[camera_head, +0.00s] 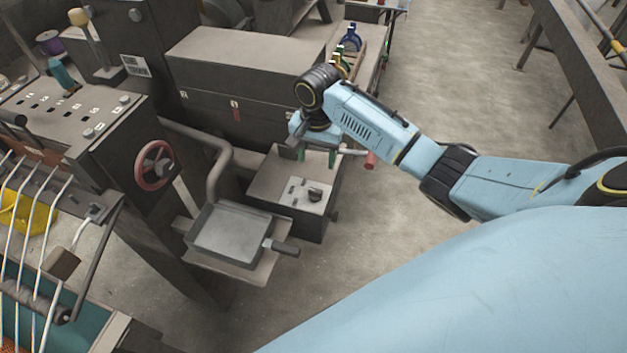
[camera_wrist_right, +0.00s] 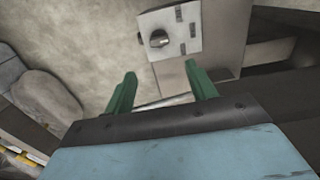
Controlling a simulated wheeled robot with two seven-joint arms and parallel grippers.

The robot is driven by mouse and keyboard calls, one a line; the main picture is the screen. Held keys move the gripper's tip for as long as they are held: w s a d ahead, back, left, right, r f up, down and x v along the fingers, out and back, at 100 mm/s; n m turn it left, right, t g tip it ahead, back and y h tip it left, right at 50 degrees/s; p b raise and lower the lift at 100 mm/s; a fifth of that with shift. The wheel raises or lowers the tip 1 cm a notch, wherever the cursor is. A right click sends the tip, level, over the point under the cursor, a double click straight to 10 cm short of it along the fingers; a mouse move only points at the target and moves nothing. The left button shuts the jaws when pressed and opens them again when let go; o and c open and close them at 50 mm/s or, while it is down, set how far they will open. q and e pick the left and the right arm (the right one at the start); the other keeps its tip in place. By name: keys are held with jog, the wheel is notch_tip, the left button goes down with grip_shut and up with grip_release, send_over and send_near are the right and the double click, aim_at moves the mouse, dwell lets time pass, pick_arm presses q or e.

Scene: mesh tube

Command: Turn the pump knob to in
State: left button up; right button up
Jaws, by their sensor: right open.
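The pump knob (camera_head: 315,194) is a small dark knob on a light panel (camera_head: 299,205) on top of a grey box (camera_head: 262,187). In the right wrist view the knob (camera_wrist_right: 159,39) is beyond the fingertips, on the pale panel (camera_wrist_right: 183,19) with several dark slots. My right gripper (camera_head: 317,157) has green fingers and hangs above the box, behind the knob in the head view. In the right wrist view its fingers (camera_wrist_right: 166,82) are apart with nothing between them, and the knob is not touched. My left gripper is not in view.
A metal tray (camera_head: 230,236) with a handle stands in front of the box. A curved pipe (camera_head: 217,160) rises beside it. A red-tipped lever (camera_head: 370,160) sticks out near my right gripper. A red handwheel (camera_head: 154,165) is at the left. The floor at the right is open.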

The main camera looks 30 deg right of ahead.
aim_at(316, 189)
notch_tip(316, 189, down, 12)
jog(key=shift+r+b, duration=0.2)
jog(key=shift+b, duration=0.5)
jog(key=shift+c, duration=0.2)
jog(key=c, duration=0.9)
